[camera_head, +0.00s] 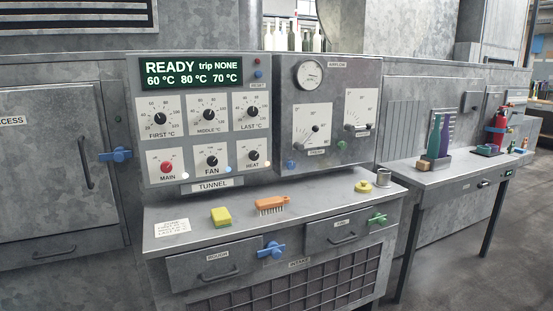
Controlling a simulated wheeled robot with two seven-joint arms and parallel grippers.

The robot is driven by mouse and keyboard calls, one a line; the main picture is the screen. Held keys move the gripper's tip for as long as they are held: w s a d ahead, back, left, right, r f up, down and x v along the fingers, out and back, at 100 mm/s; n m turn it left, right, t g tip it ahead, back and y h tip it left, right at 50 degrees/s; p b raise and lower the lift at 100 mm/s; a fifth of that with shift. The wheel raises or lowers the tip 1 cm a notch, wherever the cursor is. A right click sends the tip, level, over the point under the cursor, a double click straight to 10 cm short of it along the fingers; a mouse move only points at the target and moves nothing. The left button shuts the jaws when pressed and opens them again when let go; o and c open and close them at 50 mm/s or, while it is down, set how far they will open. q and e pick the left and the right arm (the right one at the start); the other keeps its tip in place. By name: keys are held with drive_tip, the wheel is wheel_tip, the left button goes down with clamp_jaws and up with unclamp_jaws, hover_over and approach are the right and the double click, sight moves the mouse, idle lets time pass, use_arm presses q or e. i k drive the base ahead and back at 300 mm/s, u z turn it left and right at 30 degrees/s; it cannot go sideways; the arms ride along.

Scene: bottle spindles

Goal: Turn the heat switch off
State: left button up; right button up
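The heat switch (253,156) is a small black rotary knob on a white plate labelled HEAT, at the lower right of the control panel (205,90). A lit lamp is by its lower right corner. To its left are the black FAN knob (212,161) and the red MAIN knob (166,167), each with a lit lamp. The green display (192,72) reads READY, trip NONE, 60 °C, 80 °C, 70 °C. Neither of my grippers is in view.
A ledge below the panel carries a yellow sponge (221,217), an orange brush (272,204), a yellow object (363,187) and a metal cup (384,177). A side table (450,174) with bottles stands right.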

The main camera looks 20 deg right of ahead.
sight(253, 154)
drive_tip(key=z, duration=0.75)
drive_tip(key=i, duration=0.8)
drive_tip(key=z, duration=0.6)
